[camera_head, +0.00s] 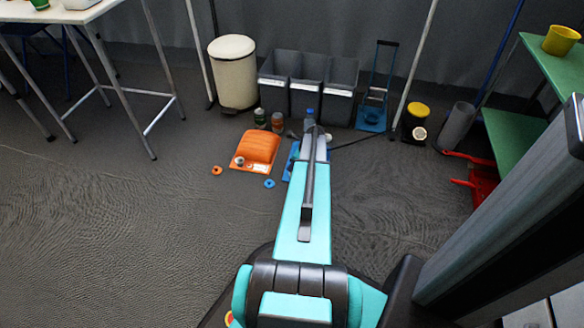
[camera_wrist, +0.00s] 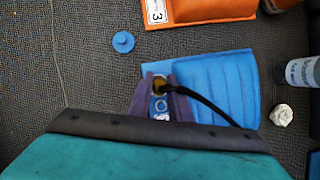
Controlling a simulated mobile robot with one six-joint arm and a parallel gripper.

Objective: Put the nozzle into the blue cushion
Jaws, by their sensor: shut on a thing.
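The blue cushion (camera_wrist: 222,88) lies on the floor with stitched ridges, right of my gripper in the wrist view. In the head view only an edge of the blue cushion (camera_head: 290,165) shows beside my arm. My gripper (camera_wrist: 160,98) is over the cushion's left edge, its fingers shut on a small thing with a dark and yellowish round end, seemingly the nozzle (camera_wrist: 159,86). A black hose or cable runs from there to the lower right across the cushion. I cannot tell whether the nozzle touches the cushion. My arm hides the gripper in the head view.
An orange cushion (camera_head: 258,148) lies to the left, with a blue disc (camera_head: 269,183) and an orange disc (camera_head: 216,170) nearby. A bottle (camera_wrist: 298,72) and a whitish lump (camera_wrist: 281,115) are right of the blue cushion. Grey bins (camera_head: 308,85) stand behind.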

